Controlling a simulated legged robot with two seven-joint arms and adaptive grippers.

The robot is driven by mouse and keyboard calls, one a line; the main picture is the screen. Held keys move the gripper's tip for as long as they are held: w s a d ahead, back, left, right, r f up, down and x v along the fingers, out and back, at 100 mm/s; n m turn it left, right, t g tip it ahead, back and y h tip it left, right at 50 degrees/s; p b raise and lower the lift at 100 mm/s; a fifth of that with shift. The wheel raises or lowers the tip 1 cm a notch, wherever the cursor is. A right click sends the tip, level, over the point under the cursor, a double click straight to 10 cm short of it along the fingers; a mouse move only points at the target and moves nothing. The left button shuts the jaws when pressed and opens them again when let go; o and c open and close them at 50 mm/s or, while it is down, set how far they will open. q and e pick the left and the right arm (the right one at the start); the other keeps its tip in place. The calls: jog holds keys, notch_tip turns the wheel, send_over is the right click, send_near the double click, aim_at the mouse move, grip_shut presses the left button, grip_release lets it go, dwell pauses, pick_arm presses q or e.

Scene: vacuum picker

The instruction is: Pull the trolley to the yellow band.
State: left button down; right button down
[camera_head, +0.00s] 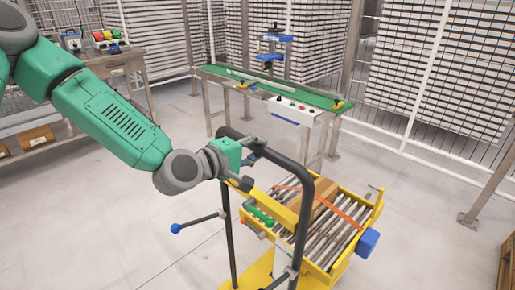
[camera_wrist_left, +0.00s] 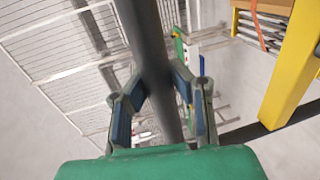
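The yellow trolley (camera_head: 376,214) stands on the floor at the lower right in the head view. Its black tubular push handle (camera_head: 308,210) rises at its near side. My left gripper (camera_head: 251,171) is at the upper left part of this handle, its fingers apart. In the left wrist view the dark handle tube (camera_wrist_left: 147,38) runs down between the fingers of my left gripper (camera_wrist_left: 160,85); I cannot tell whether the pads touch it. The yellow band is not clearly seen. My right gripper is not in view.
A cardboard box (camera_head: 316,203) under an orange strap lies on the trolley's rollers. A green-topped bench (camera_head: 225,75) stands behind, before a mesh fence. Another workbench (camera_head: 125,62) is at upper left. The floor (camera_head: 95,225) left of the trolley is clear.

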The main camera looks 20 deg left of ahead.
pick_arm(q)
jog(key=c, duration=1.3)
grip_release()
jog(key=shift+s+f, duration=0.1)
jog(key=shift+f, duration=0.25)
jog(key=shift+r, duration=0.1)
jog(key=shift+r, duration=0.1)
jog(key=v, duration=0.7)
jog(key=shift+a, duration=0.1)
